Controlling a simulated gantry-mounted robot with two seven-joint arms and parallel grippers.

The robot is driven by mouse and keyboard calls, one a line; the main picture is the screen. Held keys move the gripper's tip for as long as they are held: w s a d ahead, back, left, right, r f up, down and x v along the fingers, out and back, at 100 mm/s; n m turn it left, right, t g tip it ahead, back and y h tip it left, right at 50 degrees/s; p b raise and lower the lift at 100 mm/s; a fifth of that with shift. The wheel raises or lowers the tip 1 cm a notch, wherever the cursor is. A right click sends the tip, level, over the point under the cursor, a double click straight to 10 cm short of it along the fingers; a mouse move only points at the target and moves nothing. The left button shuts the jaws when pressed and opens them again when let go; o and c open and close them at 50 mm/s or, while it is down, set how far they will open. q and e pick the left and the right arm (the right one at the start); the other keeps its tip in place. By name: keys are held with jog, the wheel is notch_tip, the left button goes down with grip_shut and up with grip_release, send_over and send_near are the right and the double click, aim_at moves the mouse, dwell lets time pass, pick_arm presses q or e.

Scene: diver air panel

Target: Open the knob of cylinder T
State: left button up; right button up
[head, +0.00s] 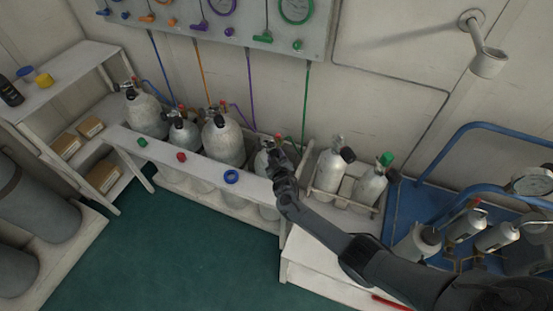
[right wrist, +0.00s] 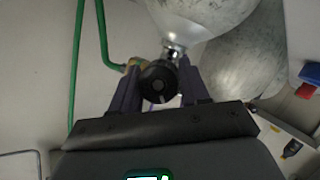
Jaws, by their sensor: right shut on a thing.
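My right gripper (head: 279,160) reaches in from the lower right of the head view to the valve of a grey cylinder (head: 262,162) at the right end of the long rack. In the right wrist view its two fingers stand on either side of a round black knob (right wrist: 158,84) with a light mark on its face, and they are shut on it. The knob sits by the metal valve neck (right wrist: 174,48) of the cylinder (right wrist: 200,12). No letter is readable on this cylinder, so I cannot tell from a label that it is T. My left gripper is not in view.
Several other cylinders (head: 222,142) stand in the white rack (head: 200,160). Two more stand in a crate (head: 343,200) to the right. A green hose (head: 306,105) comes down from the wall panel (head: 235,30) near the gripper. A blue-railed cart (head: 455,135) stands at the right.

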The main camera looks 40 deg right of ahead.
jog(key=n+b, duration=0.1)
jog(key=n+h, duration=0.1)
jog(key=shift+f+n+h+b, duration=0.2)
jog(key=shift+n+h+b, duration=0.1)
jog(key=shift+b, duration=0.05)
jog(key=shift+n+h+b, duration=0.4)
jog(key=shift+n+b, duration=0.35)
jog(key=shift+n, duration=0.35)
jog(key=o, duration=1)
jog(key=shift+r, duration=0.1)
jog(key=shift+t, duration=0.3)
